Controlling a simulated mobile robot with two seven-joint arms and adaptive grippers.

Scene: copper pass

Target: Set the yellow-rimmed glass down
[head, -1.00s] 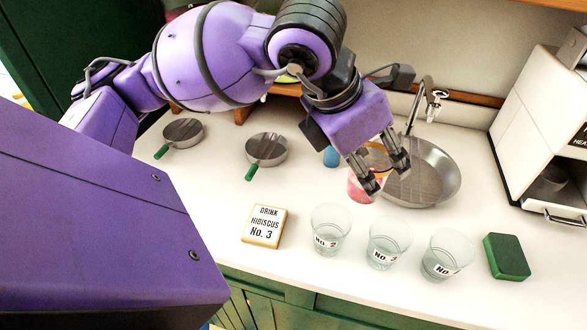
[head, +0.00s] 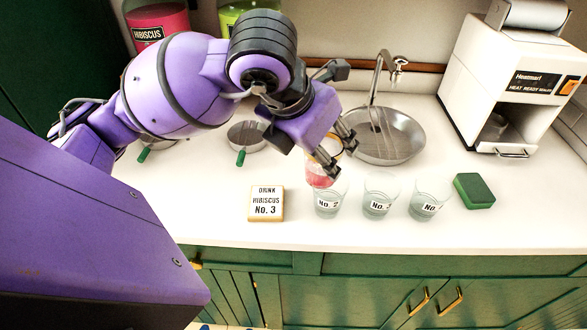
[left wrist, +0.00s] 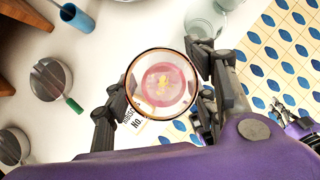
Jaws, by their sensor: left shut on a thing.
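My left gripper (head: 337,160) is shut on the yellow-rimmed glass (head: 318,176), which holds a pink-red drink. In the left wrist view the glass (left wrist: 163,84) sits between the two fingers, seen from above into its mouth. In the head view its lower part overlaps the clear glass marked No. 2 (head: 327,204), and I cannot tell the gap beneath it. A grey mechanical part at the right edge of the left wrist view may be my right gripper (left wrist: 298,128); its jaws are unclear.
A card (head: 266,203) reads "DRINK HIBISCUS No. 3". Two more clear glasses (head: 380,196) (head: 428,200) stand to the right, then a green sponge (head: 474,190). Behind are a sink (head: 388,140), a pan (head: 247,134) and a white machine (head: 500,60). The counter front (head: 400,236) is clear.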

